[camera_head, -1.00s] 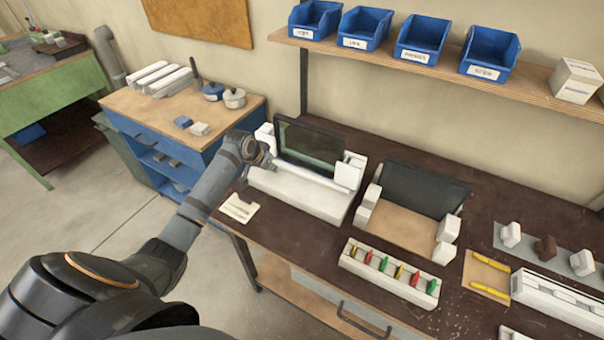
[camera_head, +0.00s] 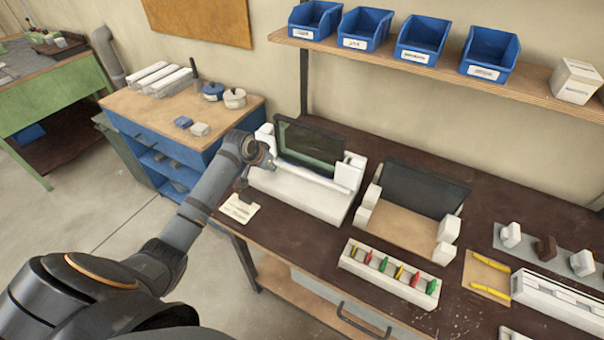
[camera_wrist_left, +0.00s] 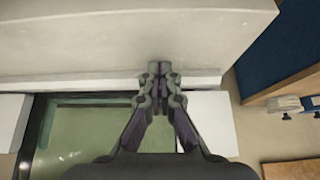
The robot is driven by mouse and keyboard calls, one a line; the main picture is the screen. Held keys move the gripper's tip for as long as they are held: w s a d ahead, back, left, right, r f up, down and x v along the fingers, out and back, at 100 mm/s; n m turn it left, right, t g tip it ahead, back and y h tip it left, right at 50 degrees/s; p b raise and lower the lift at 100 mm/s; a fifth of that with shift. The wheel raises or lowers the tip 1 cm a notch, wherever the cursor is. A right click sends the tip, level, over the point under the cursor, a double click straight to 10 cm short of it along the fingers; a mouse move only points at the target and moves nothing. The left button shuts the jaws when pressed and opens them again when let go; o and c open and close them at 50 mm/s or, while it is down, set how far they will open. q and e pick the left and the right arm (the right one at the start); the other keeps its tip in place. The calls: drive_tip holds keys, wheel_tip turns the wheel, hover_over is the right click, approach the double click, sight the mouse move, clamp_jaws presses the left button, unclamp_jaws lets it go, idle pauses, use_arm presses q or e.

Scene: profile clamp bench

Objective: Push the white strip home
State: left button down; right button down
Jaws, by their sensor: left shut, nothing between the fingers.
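The white clamp fixture (camera_head: 300,194) stands on the dark bench with a dark glassy panel (camera_head: 308,146) upright at its back. The white strip (camera_head: 318,180) runs along the fixture in front of the panel; it also shows in the left wrist view as a narrow pale band (camera_wrist_left: 60,84). My left gripper (camera_head: 270,163) is at the strip's left end. In the left wrist view my left gripper (camera_wrist_left: 160,68) is shut and empty, its tips over the strip. I cannot tell whether they touch it or how deep it sits. My right gripper is out of view.
A second fixture (camera_head: 400,228) with a dark panel stands to the right. A white rack (camera_head: 350,266) of coloured pieces lies in front of it. A pale card (camera_head: 240,210) lies left of the clamp fixture. Blue bins (camera_head: 420,40) stand on the shelf above.

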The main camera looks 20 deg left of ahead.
use_arm(q)
drive_tip(key=shift+w+b, duration=0.45)
drive_tip(key=shift+w, duration=0.55)
idle(0.8)
drive_tip(key=shift+s+r+p, duration=0.15)
drive_tip(key=shift+s+p, duration=0.7)
drive_tip(key=shift+p, duration=0.25)
drive_tip(key=shift+s, duration=0.2)
wheel_tip(320, 180, up, 8)
drive_tip(key=p, duration=0.8)
drive_tip(key=shift+p, duration=0.35)
